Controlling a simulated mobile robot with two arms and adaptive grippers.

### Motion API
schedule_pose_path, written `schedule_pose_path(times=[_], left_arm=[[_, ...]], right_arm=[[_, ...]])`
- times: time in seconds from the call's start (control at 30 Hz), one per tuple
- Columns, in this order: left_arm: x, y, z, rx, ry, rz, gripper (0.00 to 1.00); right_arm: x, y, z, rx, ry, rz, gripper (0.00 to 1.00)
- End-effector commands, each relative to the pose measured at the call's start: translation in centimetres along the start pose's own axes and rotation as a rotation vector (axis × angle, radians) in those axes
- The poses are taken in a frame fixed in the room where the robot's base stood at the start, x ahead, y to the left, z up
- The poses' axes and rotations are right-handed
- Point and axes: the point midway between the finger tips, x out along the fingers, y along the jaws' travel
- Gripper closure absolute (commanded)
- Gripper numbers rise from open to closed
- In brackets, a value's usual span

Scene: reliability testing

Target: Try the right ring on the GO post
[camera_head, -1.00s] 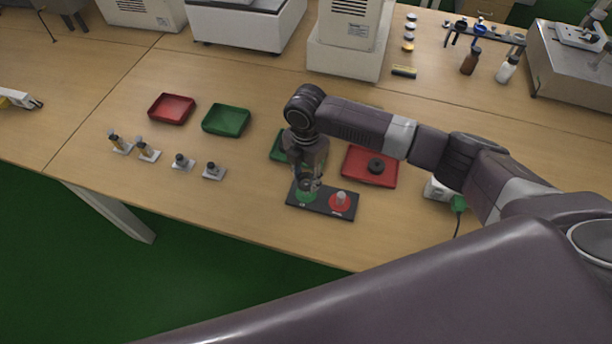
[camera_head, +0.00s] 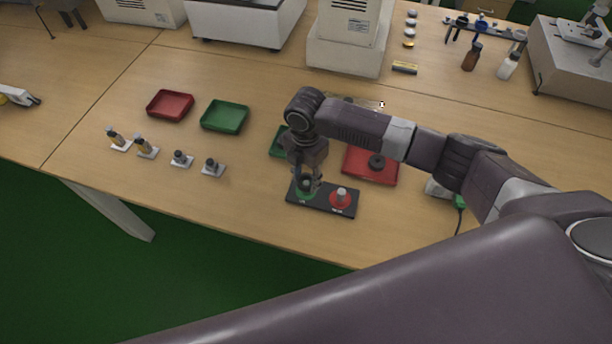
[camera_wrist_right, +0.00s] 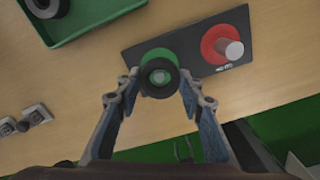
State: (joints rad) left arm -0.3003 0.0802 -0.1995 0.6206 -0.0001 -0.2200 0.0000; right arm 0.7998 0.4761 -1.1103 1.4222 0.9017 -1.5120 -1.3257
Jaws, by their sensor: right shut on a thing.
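The gauge base (camera_head: 322,201) is a dark plate with two posts. The GO post stands on a green disc (camera_wrist_right: 155,55) at its left; the other post (camera_head: 341,192) stands on a red disc. My right gripper (camera_head: 308,187) points down over the green disc. In the wrist view its fingers (camera_wrist_right: 160,88) are shut on a black ring (camera_wrist_right: 160,77). A pale round post top shows inside the ring's hole, so the ring is lined up with the GO post. I cannot tell how far down the post it sits. My left gripper is not in view.
A green tray (camera_wrist_right: 95,32) with a black ring (camera_wrist_right: 47,5) lies behind the base. A red tray (camera_head: 358,172) holds another dark ring (camera_head: 377,162). An empty red tray (camera_head: 170,105), an empty green tray (camera_head: 225,116) and several small gauges (camera_head: 181,158) stand left. The table front is clear.

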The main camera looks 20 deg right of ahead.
Motion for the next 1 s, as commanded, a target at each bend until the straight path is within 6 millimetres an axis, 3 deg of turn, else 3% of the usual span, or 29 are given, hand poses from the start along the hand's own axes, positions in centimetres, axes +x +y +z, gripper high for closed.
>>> schedule_pose_path(times=[1.0], left_arm=[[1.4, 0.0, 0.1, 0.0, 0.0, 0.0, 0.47]], right_arm=[[2.6, 0.0, 0.0, 0.0, 0.0, 0.0, 0.85]])
